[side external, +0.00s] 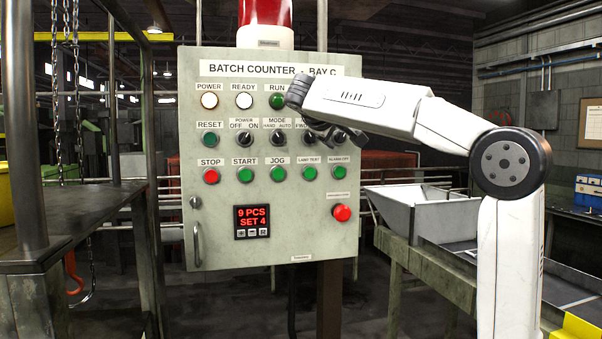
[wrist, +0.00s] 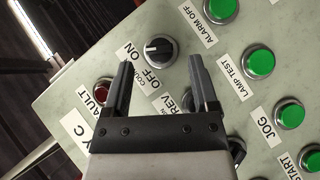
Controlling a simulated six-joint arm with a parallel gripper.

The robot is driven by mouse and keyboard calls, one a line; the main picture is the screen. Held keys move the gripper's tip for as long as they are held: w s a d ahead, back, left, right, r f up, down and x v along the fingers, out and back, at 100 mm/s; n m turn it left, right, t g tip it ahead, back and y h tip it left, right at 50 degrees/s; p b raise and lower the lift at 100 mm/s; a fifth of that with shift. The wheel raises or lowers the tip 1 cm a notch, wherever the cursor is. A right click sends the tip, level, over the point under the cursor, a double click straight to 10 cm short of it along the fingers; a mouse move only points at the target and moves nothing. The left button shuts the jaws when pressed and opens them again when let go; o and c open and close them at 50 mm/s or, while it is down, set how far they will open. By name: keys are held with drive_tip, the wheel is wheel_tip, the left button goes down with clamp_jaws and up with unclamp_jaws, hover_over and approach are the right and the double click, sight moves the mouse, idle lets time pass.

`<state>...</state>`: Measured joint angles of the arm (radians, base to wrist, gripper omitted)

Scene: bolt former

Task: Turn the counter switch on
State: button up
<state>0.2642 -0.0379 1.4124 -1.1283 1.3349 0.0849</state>
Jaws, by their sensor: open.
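The counter switch (wrist: 158,49) is a round black knob with a small white mark on the grey panel (side external: 270,190). In the wrist view its label (wrist: 143,67) shows OFF and ON, partly covered by a finger. I cannot tell surely which word the mark points to. My gripper (wrist: 160,64) is open, its two dark fingers pointing at the panel, with the knob beyond the gap between the tips. The knob is not gripped. In the side view my gripper (side external: 310,112) is in front of the panel's upper right and covers the switch labels there.
Green buttons, LAMP TEST (wrist: 258,62), ALARM OFF (wrist: 221,10) and JOG (wrist: 289,114), lie to the right in the wrist view. The red FAULT lamp (wrist: 104,88) is close to the left finger. A red stop button (side external: 341,213) sits lower on the panel. A counter display (side external: 252,220) reads 9 PCS, SET 4.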

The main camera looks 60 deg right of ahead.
drive_tip(key=shift+v, duration=2.65)
drive_tip(key=w+a+f+n+t+y, duration=0.1)
drive_tip(key=w+a+f+n+y, duration=0.15)
drive_tip(key=f, duration=0.55)
drive_tip(key=w+a+f+n+t+y, duration=0.1)
drive_tip(key=w+a+f+y, duration=0.15)
drive_tip(key=f, duration=0.65)
drive_tip(key=w+a+f+n+t+y, duration=0.1)
drive_tip(key=a+f+n+y, duration=0.15)
drive_tip(key=f, duration=0.55)
drive_tip(key=s+a+f+y, duration=0.2)
drive_tip(key=s+a+f, duration=0.2)
drive_tip(key=f, duration=0.4)
drive_tip(key=s+a+f+m+g+y, duration=0.1)
drive_tip(key=s+a+f, duration=0.3)
drive_tip(key=f, duration=0.4)
drive_tip(key=s+a+f+m+y, duration=0.1)
drive_tip(key=s+a+f+y, duration=0.2)
drive_tip(key=f, duration=0.5)
drive_tip(key=shift+s+a+f, duration=0.2)
drive_tip(key=shift+s+a, duration=0.45)
drive_tip(key=shift+a, duration=0.4)
